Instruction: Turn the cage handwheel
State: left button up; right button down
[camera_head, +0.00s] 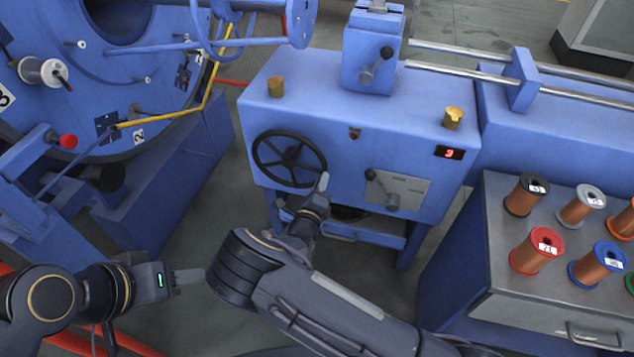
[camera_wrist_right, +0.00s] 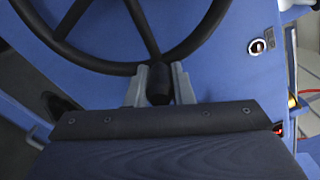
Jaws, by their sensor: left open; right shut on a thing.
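The black cage handwheel (camera_head: 290,158) with spokes is mounted upright on the front of the blue machine cabinet. In the right wrist view its rim (camera_wrist_right: 100,67) and spokes fill the top. My right gripper (camera_head: 322,184) is at the wheel's lower right rim. In the wrist view its two grey fingers (camera_wrist_right: 159,82) are shut on the wheel's black handle (camera_wrist_right: 158,88), one finger on each side. My left gripper (camera_head: 188,276) is open and empty, at the lower left, in front of the machine and well apart from the wheel.
A lever plate (camera_head: 397,190) and a red digital display (camera_head: 449,153) sit right of the wheel. A large blue drum (camera_head: 150,60) with a yellow wire stands at left. Several spools (camera_head: 537,250) stand on a grey cabinet at right. Floor shows between the drum and the machine.

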aim_at(324, 166)
notch_tip(324, 166, up, 3)
jog(key=shift+d+f+n+p, duration=0.15)
jog(key=shift+f+n+p, duration=0.05)
jog(key=shift+n+p, duration=0.8)
jog(key=shift+r+n+p, duration=0.55)
jog(key=shift+r+n, duration=0.15)
jog(key=shift+n, duration=0.4)
jog(key=c, duration=1.3)
grip_release()
jog(key=shift+o, duration=0.2)
jog(key=shift+a, duration=0.2)
jog(key=shift+s, duration=0.1)
jog(key=v, duration=0.7)
jog(key=shift+s, duration=0.25)
